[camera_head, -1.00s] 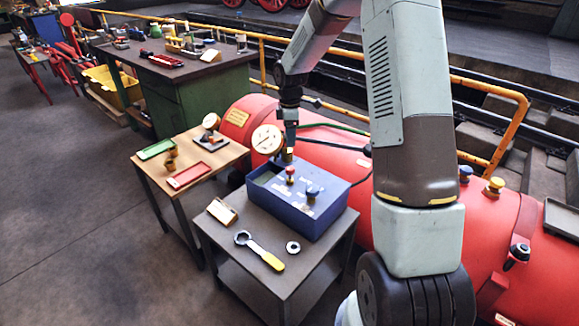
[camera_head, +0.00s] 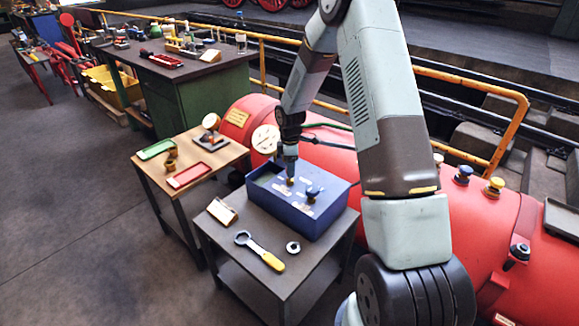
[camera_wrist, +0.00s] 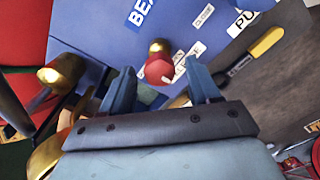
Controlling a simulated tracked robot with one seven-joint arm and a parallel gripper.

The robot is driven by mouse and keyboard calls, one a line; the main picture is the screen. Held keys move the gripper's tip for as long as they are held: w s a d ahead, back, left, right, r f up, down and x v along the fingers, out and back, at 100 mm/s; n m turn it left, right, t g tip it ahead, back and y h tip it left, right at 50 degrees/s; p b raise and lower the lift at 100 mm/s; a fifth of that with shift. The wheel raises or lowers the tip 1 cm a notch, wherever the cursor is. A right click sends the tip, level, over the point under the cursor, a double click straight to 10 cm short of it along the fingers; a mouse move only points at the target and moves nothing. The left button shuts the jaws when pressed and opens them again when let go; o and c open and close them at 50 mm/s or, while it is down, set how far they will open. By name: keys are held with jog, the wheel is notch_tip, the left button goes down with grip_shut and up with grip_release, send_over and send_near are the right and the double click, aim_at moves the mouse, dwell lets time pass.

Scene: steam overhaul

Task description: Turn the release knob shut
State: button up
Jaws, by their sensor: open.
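A blue box (camera_head: 320,213) stands on the front grey bench. In the wrist view, a red knob (camera_wrist: 157,70) with a brass stem and a white pointer sits on the box's top. Small white labels lie around it; one reads "CLOSE". I cannot read which label names the release knob. My gripper (camera_wrist: 161,70) is open, its two blue fingers on either side of the red knob, with gaps visible. In the head view my gripper (camera_head: 290,178) points down onto the box and mostly hides the red knob. A blue knob (camera_head: 313,192) is to its right.
A yellow-handled wrench (camera_head: 262,252), a metal ring (camera_head: 293,248) and a brass plate (camera_head: 222,211) lie on the bench. A pressure gauge (camera_head: 266,139) stands behind the box. A red tank (camera_head: 336,160) runs close behind the bench.

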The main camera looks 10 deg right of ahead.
jog(key=shift+f, duration=0.15)
jog(key=shift+c, duration=0.2)
jog(key=c, duration=1)
jog(key=shift+m, duration=0.3)
jog(key=m, duration=0.3)
jog(key=shift+m, duration=0.3)
jog(key=m, duration=0.4)
jog(key=shift+m, duration=0.3)
jog(key=m, duration=0.4)
jog(key=shift+m, duration=2.5)
